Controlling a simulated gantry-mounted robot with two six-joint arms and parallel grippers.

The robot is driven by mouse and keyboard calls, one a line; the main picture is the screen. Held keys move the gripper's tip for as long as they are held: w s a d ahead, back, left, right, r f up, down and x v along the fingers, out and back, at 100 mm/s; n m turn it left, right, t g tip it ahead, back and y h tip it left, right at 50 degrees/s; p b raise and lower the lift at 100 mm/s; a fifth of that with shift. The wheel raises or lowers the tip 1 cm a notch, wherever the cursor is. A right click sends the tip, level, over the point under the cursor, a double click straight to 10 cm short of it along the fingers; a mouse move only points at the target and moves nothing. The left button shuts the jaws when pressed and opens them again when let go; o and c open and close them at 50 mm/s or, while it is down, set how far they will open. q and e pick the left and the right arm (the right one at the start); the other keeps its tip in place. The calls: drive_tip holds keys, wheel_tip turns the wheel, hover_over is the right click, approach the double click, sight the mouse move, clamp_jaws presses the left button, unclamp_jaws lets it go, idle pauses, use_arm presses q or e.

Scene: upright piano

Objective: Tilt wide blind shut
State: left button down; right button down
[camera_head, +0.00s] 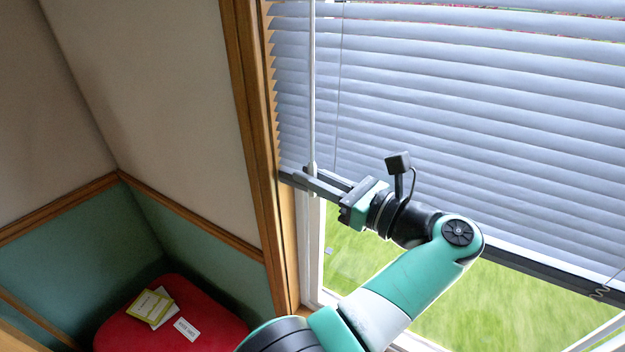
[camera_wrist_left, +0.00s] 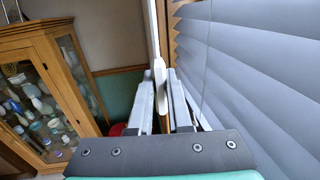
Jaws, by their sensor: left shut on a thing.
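The wide blind (camera_head: 450,110) hangs over the window with grey-blue slats. Its lower slats overlap closely, and thin strips of the outdoors show between some at the top. A pale tilt wand (camera_head: 312,85) hangs at its left side. My left gripper (camera_head: 311,178) is shut on the wand's lower end, just in front of the blind's left edge. In the left wrist view the wand (camera_wrist_left: 154,35) comes down between the fingers (camera_wrist_left: 166,95), with the slats (camera_wrist_left: 250,75) close on the right. My right gripper is not in view.
The blind's dark bottom rail (camera_head: 545,272) runs behind my arm, with grass visible below it. A wooden window frame (camera_head: 255,130) stands left. A red seat (camera_head: 205,318) holds cards and a booklet. A glass-fronted cabinet (camera_wrist_left: 45,90) stands at left in the wrist view.

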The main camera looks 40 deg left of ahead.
use_arm(q)
drive_tip(key=shift+f, duration=0.15)
drive_tip(key=c, duration=0.8)
unclamp_jaws()
drive_tip(key=shift+c, duration=0.2)
